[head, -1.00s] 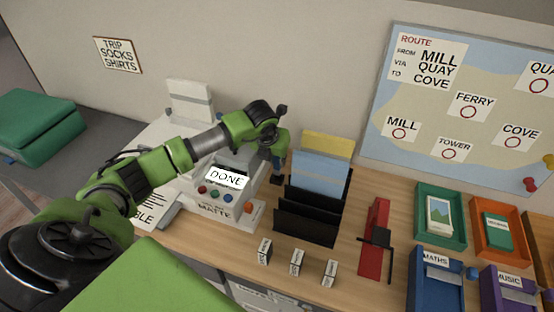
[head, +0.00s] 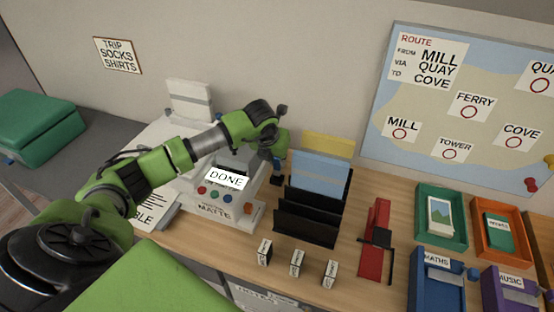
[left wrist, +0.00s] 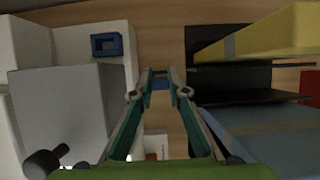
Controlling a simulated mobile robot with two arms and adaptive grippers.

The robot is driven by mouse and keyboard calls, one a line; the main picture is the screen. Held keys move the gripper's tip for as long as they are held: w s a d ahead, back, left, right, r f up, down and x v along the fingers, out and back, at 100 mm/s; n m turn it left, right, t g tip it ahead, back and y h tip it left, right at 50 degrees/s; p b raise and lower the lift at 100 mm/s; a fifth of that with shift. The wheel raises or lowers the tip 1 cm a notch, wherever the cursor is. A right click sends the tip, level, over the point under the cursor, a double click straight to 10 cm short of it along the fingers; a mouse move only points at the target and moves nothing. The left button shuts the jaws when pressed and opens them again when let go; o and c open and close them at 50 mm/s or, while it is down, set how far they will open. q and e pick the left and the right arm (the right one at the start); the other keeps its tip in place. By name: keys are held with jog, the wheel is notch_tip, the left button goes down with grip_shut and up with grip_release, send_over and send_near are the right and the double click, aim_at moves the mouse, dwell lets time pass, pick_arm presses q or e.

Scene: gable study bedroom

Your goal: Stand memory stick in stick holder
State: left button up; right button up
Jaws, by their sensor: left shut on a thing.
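My left gripper (head: 277,178) reaches down between the white printer and the black file rack. Most of the stick is hidden by the fingers. A blue square block with a dark opening (left wrist: 106,45), apparently the stick holder, stands on a white surface to the left of the fingertips, apart from them. I cannot make out the holder in the head view. My right gripper is not in view.
The white printer (head: 215,208) with a DONE screen stands left of the gripper. The file rack (head: 306,222) with blue and yellow folders stands close on its right.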

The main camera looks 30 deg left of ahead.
aim_at(276, 166)
pick_arm(q)
jog(key=shift+f+b, duration=1.7)
jog(key=shift+f, duration=0.1)
jog(key=o, duration=1)
jog(key=shift+r, duration=0.1)
jog(key=v, duration=1.2)
